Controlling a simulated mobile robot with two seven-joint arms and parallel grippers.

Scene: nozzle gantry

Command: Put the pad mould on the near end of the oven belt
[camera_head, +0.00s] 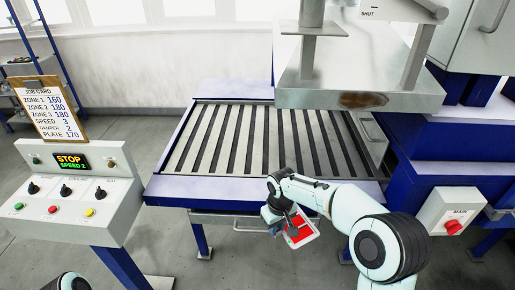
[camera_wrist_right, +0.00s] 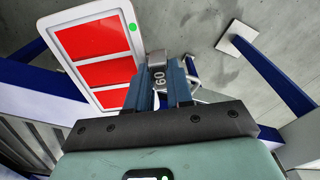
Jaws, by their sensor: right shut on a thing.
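The pad mould (camera_head: 302,238) is a white tray with red panels and a green dot. In the head view it hangs in front of the near edge of the oven belt (camera_head: 250,140), right of centre, partly hidden by my right arm. My right gripper (camera_head: 284,222) is shut on it. My left gripper is out of view.
A metal hood (camera_head: 350,88) overhangs the belt's right rear. A control panel (camera_head: 75,190) with a job card (camera_head: 48,108) stands left. A red main switch (camera_head: 455,227) is at right. A drawer handle (camera_head: 247,224) sits below the belt's blue near edge (camera_head: 210,190).

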